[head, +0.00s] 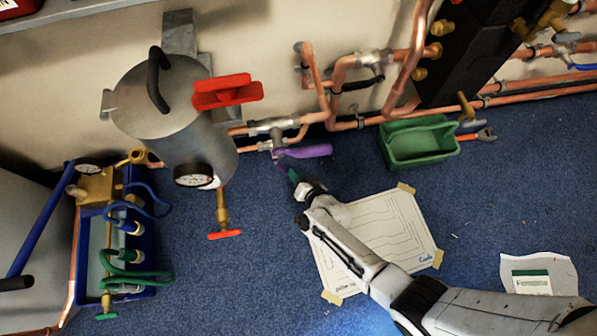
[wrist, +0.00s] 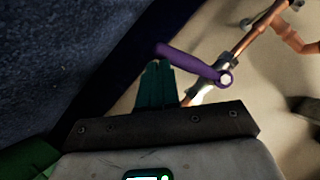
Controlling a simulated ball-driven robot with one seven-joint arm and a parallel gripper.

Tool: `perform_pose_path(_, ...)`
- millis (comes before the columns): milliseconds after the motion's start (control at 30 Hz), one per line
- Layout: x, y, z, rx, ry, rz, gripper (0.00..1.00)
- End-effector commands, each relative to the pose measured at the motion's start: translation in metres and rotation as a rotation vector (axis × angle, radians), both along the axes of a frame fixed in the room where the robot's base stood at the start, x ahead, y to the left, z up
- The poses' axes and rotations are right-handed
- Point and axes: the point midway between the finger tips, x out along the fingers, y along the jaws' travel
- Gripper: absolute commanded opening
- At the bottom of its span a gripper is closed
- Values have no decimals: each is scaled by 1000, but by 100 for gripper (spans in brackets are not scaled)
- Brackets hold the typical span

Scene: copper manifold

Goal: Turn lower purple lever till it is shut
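The purple lever (head: 305,152) sits on a valve (head: 277,138) in the low copper pipe, just right of the grey tank. It is the only purple lever I can make out. In the wrist view the lever (wrist: 188,61) runs from its round pivot toward the upper left, crosswise to the pipe.
A green tray (head: 417,162) and a wrench (head: 478,136) lie to the right. A taped paper sheet (head: 400,228) lies under my arm. Blue carpet left of it is clear.

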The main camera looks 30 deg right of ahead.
Motion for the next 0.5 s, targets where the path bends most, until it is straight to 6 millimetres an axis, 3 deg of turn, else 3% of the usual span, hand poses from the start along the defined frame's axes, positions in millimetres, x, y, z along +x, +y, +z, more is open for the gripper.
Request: perform_pose_path(500,4,10,-14,0,-1,0,0)
